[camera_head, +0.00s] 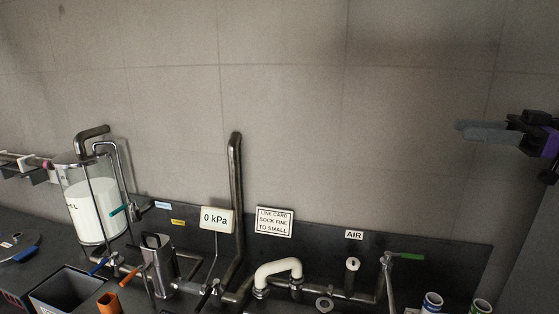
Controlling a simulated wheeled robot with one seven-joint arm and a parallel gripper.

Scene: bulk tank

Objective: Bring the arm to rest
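My gripper (490,131) is at the right edge, raised in front of the grey tiled wall and clear of the bench. It shows side-on as a flat grey finger-like part pointing left from a dark body. I cannot tell a second finger apart, so its opening is unclear. I see nothing clearly held in it. Part of my arm is cut off by the right edge. Below and left of the gripper, apart from it, is a pipe with a green lever handle (407,256).
A glass tank with white liquid (92,208) stands at left. A tall steel pipe (235,190), a "0 kPa" display (216,219), a white bent hose (277,270) and an open dark bin (66,290) line the bench. The upper wall area is free.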

